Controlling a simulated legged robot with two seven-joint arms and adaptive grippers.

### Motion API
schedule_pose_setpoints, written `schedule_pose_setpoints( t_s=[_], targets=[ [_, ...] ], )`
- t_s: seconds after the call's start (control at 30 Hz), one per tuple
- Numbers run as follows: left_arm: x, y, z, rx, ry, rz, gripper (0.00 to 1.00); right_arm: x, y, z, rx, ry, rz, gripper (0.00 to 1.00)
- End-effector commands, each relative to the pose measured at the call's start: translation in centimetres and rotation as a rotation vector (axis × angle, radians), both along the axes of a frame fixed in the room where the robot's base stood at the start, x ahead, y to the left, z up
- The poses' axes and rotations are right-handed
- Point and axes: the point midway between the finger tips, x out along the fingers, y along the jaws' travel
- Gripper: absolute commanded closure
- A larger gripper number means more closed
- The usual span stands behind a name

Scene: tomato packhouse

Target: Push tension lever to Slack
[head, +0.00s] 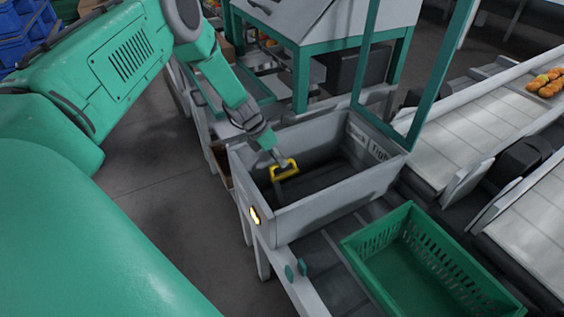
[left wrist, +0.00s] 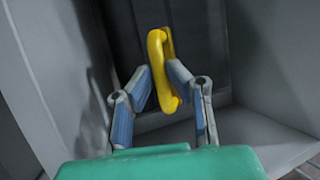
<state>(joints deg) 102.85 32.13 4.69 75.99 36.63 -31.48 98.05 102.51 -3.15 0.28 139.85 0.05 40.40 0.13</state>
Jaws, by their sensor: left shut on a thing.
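The tension lever's yellow handle (head: 284,171) is inside an open-topped grey box, near its left end. My left gripper (head: 278,160) reaches down into the box from above and is shut on the handle. In the left wrist view, the yellow handle (left wrist: 157,60) stands lengthwise between the two blue-padded fingers of the gripper (left wrist: 160,88). A "Tight" label (head: 380,154) is on the box's right inner wall. Another label (head: 357,134), partly blurred, is to its left. The lever's lower part is hard to make out. My right gripper is not in view.
A green crate (head: 352,249) stands in front at the right. Conveyors (head: 460,130) with tomatoes (head: 547,82) run at the right.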

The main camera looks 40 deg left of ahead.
Motion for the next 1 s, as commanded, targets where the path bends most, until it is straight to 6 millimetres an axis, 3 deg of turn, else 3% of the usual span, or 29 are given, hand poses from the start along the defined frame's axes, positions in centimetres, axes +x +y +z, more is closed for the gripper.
schedule_pose_setpoints(
  t_s=[0.03,0.53,0.6,0.63,1.0],
  targets=[
    [0.15,1.1,-0.49,0.022,-0.004,0.011,1.0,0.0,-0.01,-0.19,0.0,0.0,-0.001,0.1],
    [0.13,1.85,-1.05,0.017,0.0,0.015,1.0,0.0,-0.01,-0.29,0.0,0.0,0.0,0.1],
    [0.1,1.86,-1.05,0.017,0.001,0.014,0.7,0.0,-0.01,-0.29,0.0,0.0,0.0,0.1],
    [0.09,1.84,-1.05,0.017,0.001,0.014,0.67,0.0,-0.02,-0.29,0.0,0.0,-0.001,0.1],
    [0.13,1.27,-0.26,0.02,-0.005,0.013,0.67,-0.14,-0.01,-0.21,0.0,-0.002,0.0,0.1]
  ],
)
